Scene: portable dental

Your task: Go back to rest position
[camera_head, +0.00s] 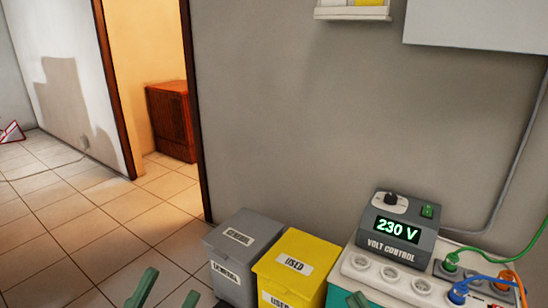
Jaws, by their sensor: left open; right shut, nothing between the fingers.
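My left gripper (172,282) shows at the bottom edge, left of the grey bin. Its two green fingertips are apart, with only floor visible between them. My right gripper (357,299) shows only as a small green tip at the bottom edge, in front of the white socket unit. It is shut, and nothing is seen in it. The rest of both arms is out of view below.
A grey bin (226,284) and a yellow bin (271,272) marked USED stand against the wall. Tiled floor (70,215) is clear at left, beside a doorway.

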